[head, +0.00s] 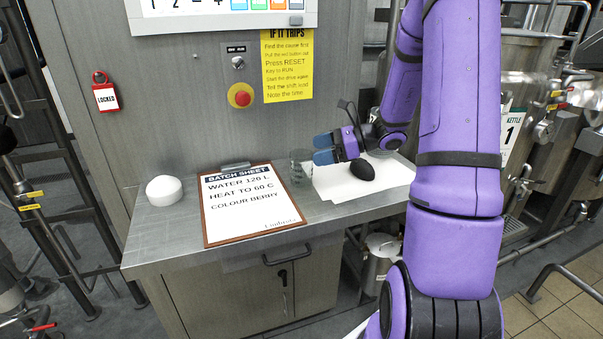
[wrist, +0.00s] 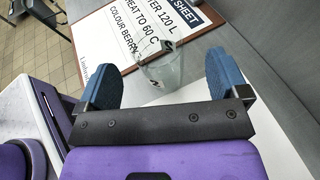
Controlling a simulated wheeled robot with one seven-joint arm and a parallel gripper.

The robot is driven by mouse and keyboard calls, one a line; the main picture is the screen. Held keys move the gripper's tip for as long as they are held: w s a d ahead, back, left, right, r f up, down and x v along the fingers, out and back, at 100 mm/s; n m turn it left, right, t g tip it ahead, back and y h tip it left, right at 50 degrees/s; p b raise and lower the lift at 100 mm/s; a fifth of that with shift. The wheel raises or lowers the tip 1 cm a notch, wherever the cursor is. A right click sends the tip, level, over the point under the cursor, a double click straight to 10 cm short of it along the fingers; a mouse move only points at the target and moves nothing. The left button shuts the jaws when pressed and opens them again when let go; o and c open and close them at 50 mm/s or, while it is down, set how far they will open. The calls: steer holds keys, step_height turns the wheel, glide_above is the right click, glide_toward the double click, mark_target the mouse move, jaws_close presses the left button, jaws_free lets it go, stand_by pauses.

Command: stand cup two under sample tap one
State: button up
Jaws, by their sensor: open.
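A clear glass cup (head: 300,166) stands upright on the grey counter, right of the batch sheet. It also shows in the wrist view (wrist: 160,70), with small dark marks that I cannot read as a number. My gripper (head: 323,149) is low over the counter, just right of the cup. Its blue fingers (wrist: 158,68) are spread wide and empty, with the cup at the gap between their tips, apart from both. At the right, a steel kettle (head: 482,70) carries a sign reading KETTLE 1 (head: 511,130). I cannot make out which fitting is sample tap one.
A batch sheet clipboard (head: 250,205) lies left of the cup. A white rounded object (head: 164,189) sits at the counter's left. A white sheet (head: 390,178) lies under my wrist. A control panel with a red button (head: 239,95) rises behind. Pipes (head: 545,275) run low at right.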

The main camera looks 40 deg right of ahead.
mark_target(301, 154)
steer(key=shift+x, duration=2.75)
steer(key=shift+s+a, duration=0.15)
steer(key=c, duration=1.3)
steer(key=shift+r, duration=0.15)
